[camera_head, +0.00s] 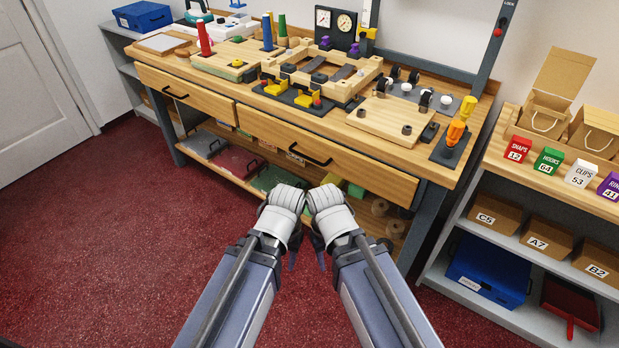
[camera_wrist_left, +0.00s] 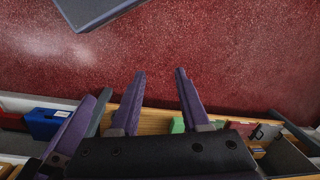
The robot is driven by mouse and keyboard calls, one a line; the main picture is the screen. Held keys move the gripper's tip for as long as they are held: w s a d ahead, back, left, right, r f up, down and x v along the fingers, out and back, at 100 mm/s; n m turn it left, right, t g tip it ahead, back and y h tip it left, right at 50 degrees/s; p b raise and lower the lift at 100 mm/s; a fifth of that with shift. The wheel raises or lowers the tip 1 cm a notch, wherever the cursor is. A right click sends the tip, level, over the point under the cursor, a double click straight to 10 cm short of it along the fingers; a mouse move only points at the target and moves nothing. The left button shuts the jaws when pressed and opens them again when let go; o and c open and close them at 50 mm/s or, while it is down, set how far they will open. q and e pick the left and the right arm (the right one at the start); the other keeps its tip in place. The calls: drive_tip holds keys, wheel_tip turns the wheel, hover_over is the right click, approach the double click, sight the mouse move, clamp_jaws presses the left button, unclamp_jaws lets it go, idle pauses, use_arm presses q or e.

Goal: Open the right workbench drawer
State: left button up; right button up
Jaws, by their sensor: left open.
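The right workbench drawer (camera_head: 358,172) has a pale wood front and shows shut, under the right half of the bench top in the head view. My left gripper (camera_head: 292,261) points down in front of the bench, below and apart from the handle. In the left wrist view my left gripper (camera_wrist_left: 160,75) has its two fingers apart with nothing between them. My right gripper (camera_head: 321,261) hangs close beside it, mostly hidden behind its own wrist, so its opening is unclear.
The left drawer (camera_head: 190,93) is shut, with its own dark handle (camera_head: 176,93). A lower shelf with several trays and rolls lies under the drawers. A shelf unit (camera_head: 496,225) with boxes stands at the right. Red floor (camera_head: 120,240) is clear at the left.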

use_arm(q)
wheel_tip(320, 180, down, 14)
drive_tip(key=w+a+n+b, duration=0.1)
drive_tip(key=w+a+b, duration=0.1)
drive_tip(key=b, duration=0.9)
drive_tip(key=n+t+h+b, duration=0.3)
drive_tip(key=n+t+h, duration=0.7)
drive_tip(key=n+t, duration=0.35)
approach(310, 158)
drive_tip(key=x, duration=0.2)
drive_tip(key=shift+g, duration=0.35)
drive_tip(key=shift+b+x, duration=0.75)
drive_tip(key=shift+x, duration=3.4)
drive_tip(key=shift+a, duration=0.1)
clamp_jaws()
